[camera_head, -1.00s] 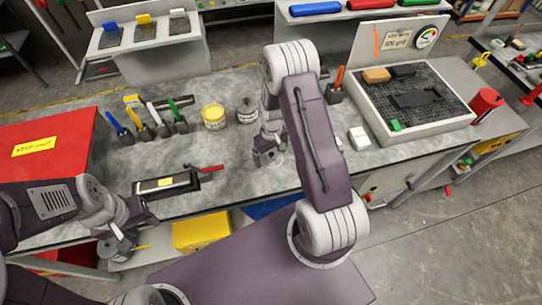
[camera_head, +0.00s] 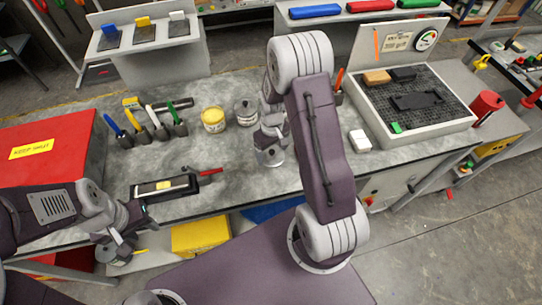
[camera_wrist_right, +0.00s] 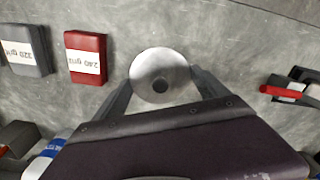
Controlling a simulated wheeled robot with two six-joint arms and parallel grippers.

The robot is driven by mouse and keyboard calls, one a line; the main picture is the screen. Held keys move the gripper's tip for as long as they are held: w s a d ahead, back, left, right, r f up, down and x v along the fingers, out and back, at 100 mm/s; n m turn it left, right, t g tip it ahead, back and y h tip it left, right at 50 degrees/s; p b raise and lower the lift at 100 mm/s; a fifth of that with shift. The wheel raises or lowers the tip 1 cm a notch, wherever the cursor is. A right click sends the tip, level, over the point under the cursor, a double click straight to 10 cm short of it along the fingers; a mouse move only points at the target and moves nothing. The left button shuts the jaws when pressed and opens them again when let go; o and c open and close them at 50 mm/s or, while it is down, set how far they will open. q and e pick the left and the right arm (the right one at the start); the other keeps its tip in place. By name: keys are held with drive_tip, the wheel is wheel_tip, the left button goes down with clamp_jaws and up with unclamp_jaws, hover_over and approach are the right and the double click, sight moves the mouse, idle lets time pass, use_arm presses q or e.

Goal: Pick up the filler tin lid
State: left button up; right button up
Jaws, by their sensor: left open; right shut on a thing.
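In the right wrist view, a round silver disc with a dark centre (camera_wrist_right: 160,78), which looks like the filler tin lid, sits between the fingers of my right gripper (camera_wrist_right: 163,88). The fingers touch its sides, and the gripper is shut on it. I cannot tell whether a tin is under it. In the head view my right gripper (camera_head: 269,155) is low over the bench, right of a grey tin (camera_head: 246,112) and a yellow-topped tin (camera_head: 213,119). My left gripper (camera_head: 120,252) is open at the bench's front edge, partly hidden by its arm.
Several coloured-handled tools (camera_head: 145,130) stand at the left by a red box (camera_head: 50,150). Red (camera_wrist_right: 86,57) and grey (camera_wrist_right: 27,48) grit blocks lie close by. A framed tray (camera_head: 415,105) is at right.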

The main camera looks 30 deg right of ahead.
drive_tip(key=s+a+r, duration=0.1)
drive_tip(key=s+r, duration=0.2)
drive_tip(key=s, duration=0.2)
drive_tip(key=s+a+r+b, duration=0.1)
drive_tip(key=s+r, duration=0.2)
drive_tip(key=s, duration=0.2)
drive_tip(key=shift+s, duration=0.3)
